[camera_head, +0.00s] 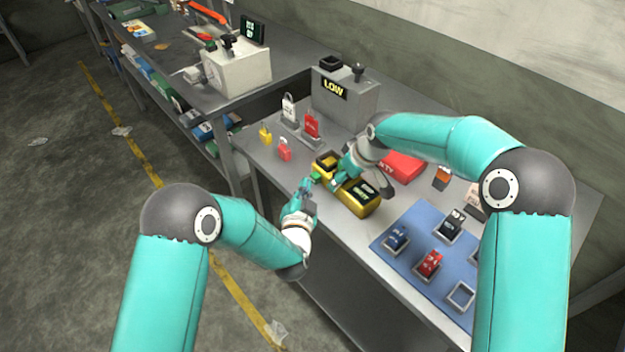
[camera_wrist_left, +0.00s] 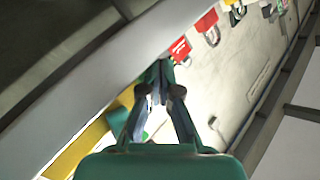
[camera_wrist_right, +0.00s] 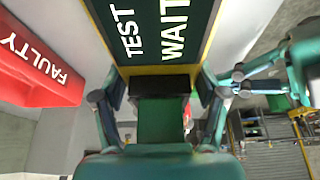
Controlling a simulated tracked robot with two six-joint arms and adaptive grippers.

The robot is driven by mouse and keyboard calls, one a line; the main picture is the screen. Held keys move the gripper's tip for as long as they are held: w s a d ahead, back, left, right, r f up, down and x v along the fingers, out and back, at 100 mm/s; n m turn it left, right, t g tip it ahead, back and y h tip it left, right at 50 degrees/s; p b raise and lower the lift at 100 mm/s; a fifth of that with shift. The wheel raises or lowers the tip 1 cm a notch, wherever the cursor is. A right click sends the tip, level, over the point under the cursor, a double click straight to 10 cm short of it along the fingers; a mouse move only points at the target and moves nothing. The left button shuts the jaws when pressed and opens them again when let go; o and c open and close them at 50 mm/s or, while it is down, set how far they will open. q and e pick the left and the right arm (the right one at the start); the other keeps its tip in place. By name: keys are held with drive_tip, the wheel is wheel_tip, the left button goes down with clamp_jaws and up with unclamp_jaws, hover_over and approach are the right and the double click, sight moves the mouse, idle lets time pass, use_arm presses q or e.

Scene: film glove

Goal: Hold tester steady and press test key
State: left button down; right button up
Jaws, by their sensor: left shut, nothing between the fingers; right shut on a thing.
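The yellow tester (camera_head: 352,207) stands on the grey table with a dark screen. In the right wrist view the screen (camera_wrist_right: 160,32) reads "TEST WAIT". My right gripper (camera_head: 338,178) is shut on the tester, its fingers on either side of a dark part in the right wrist view (camera_wrist_right: 158,88). A green piece, apparently the test key (camera_head: 316,177), shows at the tester's left end. My left gripper (camera_head: 308,184) is shut and empty close beside it; I cannot tell whether they touch. The left fingertips also show in the left wrist view (camera_wrist_left: 158,82), beside the tester's yellow body (camera_wrist_left: 85,150).
A grey box marked "LOW" (camera_head: 345,100) stands behind. Red and white padlocks (camera_head: 311,125) and small tags are at the left. A red "FAULTY" box (camera_head: 402,167) is behind the tester. A blue mat (camera_head: 408,262) with several padlocks lies at the right.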

use_arm(q)
drive_tip(key=shift+w+d, duration=0.35)
drive_tip(key=shift+d, duration=0.1)
idle(0.6)
drive_tip(key=shift+s+a, duration=0.1)
drive_tip(key=shift+a, duration=0.05)
drive_tip(key=shift+s+a, duration=0.5)
drive_tip(key=shift+a, duration=0.2)
drive_tip(key=s+a, duration=0.1)
drive_tip(key=a, duration=0.1)
drive_tip(key=s+a, duration=0.1)
drive_tip(key=a, duration=0.1)
drive_tip(key=shift+s, duration=0.35)
idle(0.7)
use_arm(e)
drive_tip(key=o, duration=1.7)
